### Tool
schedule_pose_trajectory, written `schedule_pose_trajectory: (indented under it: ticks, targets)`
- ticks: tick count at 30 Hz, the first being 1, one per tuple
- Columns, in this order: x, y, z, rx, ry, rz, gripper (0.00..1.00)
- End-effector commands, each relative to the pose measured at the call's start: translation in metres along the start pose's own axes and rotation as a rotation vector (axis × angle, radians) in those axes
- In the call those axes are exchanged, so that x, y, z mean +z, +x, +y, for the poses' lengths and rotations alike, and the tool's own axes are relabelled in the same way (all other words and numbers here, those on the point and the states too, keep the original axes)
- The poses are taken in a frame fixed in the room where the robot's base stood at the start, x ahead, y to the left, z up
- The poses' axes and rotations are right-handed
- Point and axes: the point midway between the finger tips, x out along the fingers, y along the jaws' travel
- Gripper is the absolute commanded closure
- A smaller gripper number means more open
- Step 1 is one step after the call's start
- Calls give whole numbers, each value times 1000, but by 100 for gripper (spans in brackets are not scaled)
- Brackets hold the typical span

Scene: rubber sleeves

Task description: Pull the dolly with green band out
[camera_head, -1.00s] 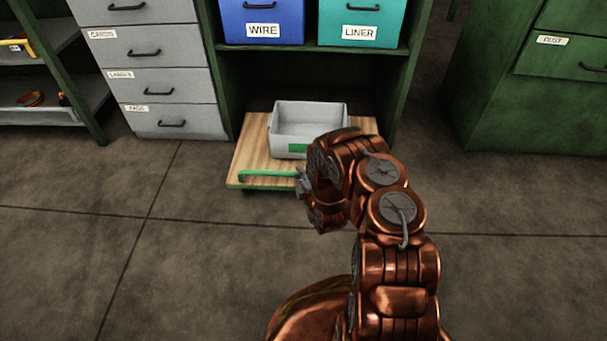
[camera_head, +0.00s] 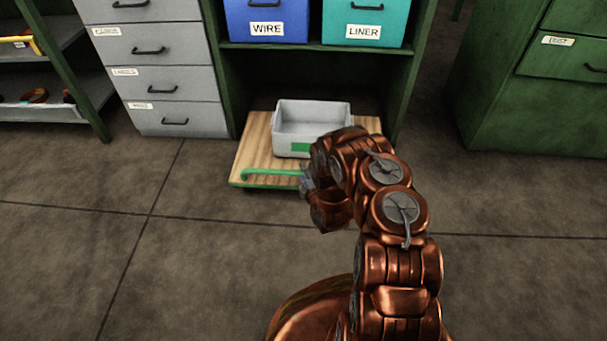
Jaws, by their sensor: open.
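The dolly (camera_head: 256,150) is a low wooden platform with a green front edge and a green bar handle (camera_head: 270,173) along its front. It sits partly under the green shelf, with its front part sticking out onto the floor. A grey bin (camera_head: 292,132) with a green patch stands on it. My gripper (camera_head: 305,181) is at the right part of the green handle, at the dolly's front edge. It is open; my copper arm hides much of it and the dolly's right front. I cannot tell whether the fingers are around the handle or touching it.
Blue WIRE bin (camera_head: 266,22) and teal LINER bin (camera_head: 364,24) stand on the shelf above. A grey drawer cabinet (camera_head: 165,75) is close on the left, a green cabinet (camera_head: 530,90) on the right. The floor (camera_head: 200,240) in front is clear.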

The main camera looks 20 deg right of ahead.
Motion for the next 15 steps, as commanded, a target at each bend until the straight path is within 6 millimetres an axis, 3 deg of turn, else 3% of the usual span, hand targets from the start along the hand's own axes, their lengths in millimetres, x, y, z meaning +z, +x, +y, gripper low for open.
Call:
schedule_pose_trajectory:
  ticks: [8, 15]
  targets:
    - [0, -17, -1, -3, 0, 0, 50]
    - [0, -46, 0, -2, -1, 1, 50]
